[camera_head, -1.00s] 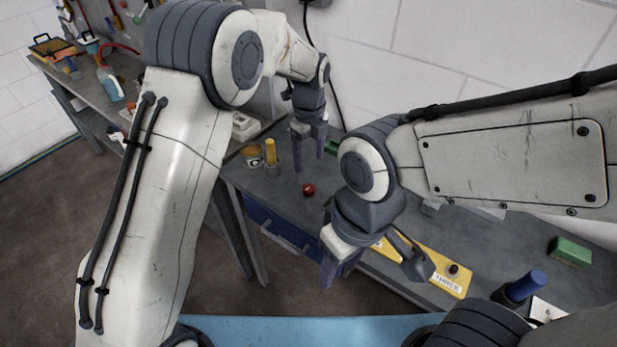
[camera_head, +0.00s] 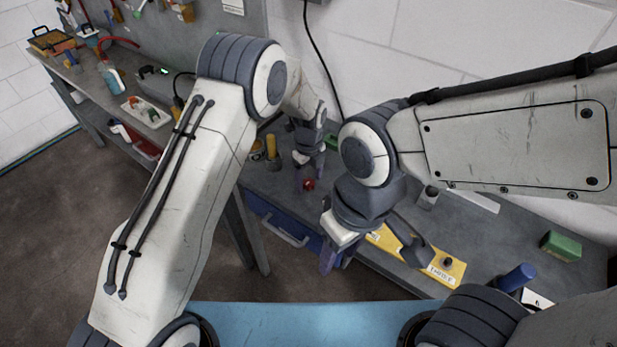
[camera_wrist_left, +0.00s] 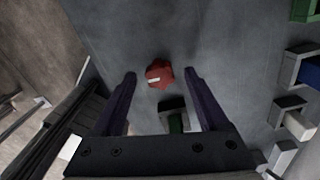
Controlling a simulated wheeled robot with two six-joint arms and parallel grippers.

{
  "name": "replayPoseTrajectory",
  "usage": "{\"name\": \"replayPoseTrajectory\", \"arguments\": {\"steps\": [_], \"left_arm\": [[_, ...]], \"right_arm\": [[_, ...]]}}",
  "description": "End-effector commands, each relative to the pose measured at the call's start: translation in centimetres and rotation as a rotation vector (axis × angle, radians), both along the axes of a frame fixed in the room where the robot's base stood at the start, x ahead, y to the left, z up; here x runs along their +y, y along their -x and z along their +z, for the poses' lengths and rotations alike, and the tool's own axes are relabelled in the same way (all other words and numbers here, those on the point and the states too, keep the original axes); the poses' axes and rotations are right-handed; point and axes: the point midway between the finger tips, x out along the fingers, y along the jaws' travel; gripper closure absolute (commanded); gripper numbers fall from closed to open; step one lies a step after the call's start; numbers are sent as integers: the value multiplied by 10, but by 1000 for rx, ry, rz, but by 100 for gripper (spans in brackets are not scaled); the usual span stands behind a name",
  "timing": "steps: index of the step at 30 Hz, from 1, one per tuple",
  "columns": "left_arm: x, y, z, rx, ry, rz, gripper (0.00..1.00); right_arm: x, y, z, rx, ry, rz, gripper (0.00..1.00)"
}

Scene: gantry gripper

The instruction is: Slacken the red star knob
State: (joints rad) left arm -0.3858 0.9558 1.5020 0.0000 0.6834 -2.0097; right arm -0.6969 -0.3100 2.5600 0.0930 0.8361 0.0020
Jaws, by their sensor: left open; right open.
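The red star knob (camera_head: 309,185) is a small red lobed knob on the grey workbench. In the left wrist view the knob (camera_wrist_left: 159,74) lies between and just beyond my open fingertips, with a small white mark on it. My left gripper (camera_head: 308,180) is open above the bench, its fingers pointing down around the knob's place; the wrist view shows no contact. The left gripper's purple fingers also show in the left wrist view (camera_wrist_left: 160,76). My right gripper (camera_head: 340,258) is lower, near the bench's front edge, away from the knob; its fingers are partly hidden.
A green block (camera_head: 561,246) and a blue cylinder (camera_head: 517,277) stand farther right. A blue drawer (camera_head: 284,225) sits under the bench.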

Motion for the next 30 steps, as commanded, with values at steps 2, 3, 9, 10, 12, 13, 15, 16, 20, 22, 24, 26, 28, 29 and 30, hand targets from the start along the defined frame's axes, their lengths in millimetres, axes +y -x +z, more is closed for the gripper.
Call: {"name": "replayPoseTrajectory", "arguments": {"steps": [2,3,9,10,12,13,15,16,20,22,24,26,28,29,30], "left_arm": [[0,0,0,0,0,0,31],[0,0,0,0,0,0,46],[0,0,0,0,0,0,100],[0,0,0,0,0,0,100],[0,0,0,0,0,4,100],[0,0,0,0,0,7,100],[0,0,0,0,0,17,100],[0,0,0,0,0,24,100],[0,0,0,-1,1,73,100],[0,0,0,-1,1,113,100],[0,0,0,-1,1,161,100],[0,-1,0,-1,1,210,100],[0,-1,0,-1,1,271,100],[0,-1,0,-1,2,299,100],[0,-1,0,-1,2,337,100]], "right_arm": [[0,0,0,0,0,0,50],[0,0,0,0,0,0,50],[0,0,0,0,0,0,50],[0,0,0,0,0,0,50],[0,0,0,0,0,0,50],[0,0,0,0,0,0,50],[0,0,-1,0,0,0,50],[0,0,-2,0,0,0,50],[0,0,-4,0,0,0,50],[0,0,-6,0,0,0,50],[0,0,-8,0,0,0,50],[0,0,-10,0,0,1,50],[0,0,-12,0,0,1,50],[0,0,-13,0,0,1,50],[0,0,-14,0,0,1,50]]}}
